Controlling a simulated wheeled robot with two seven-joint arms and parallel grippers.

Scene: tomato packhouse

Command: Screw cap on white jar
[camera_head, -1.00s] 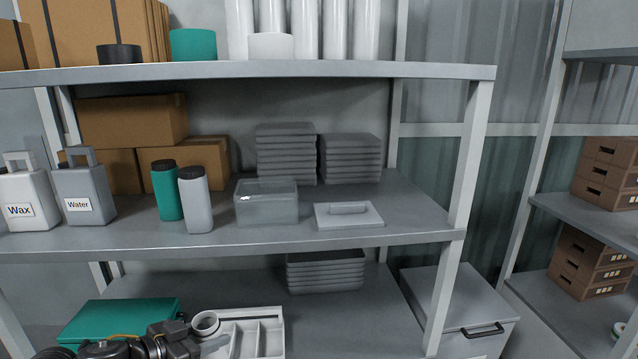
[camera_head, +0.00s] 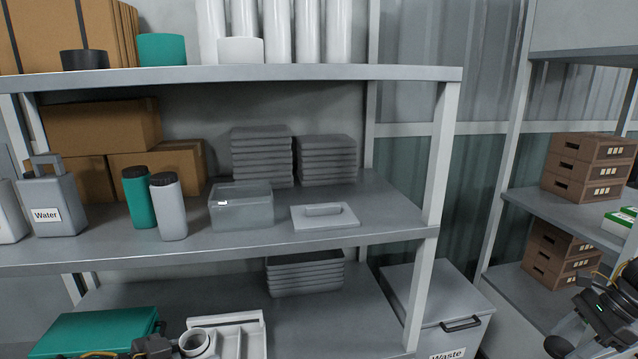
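The white jar (camera_head: 196,342) is at the bottom left of the head view. Its round mouth is open and tipped toward me, and no cap is on it. My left gripper (camera_head: 165,347) is at the jar's left side and appears shut on it; its fingers are mostly cut off by the lower edge. My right gripper (camera_head: 578,338) is at the lower right edge, dark and partly out of frame; its fingertips are not clear. I cannot make out a loose cap for the jar.
A white compartment tray (camera_head: 245,318) and teal case (camera_head: 95,333) are low left. A waste bin (camera_head: 432,305) and crate-bearing shelf (camera_head: 560,215) are right.

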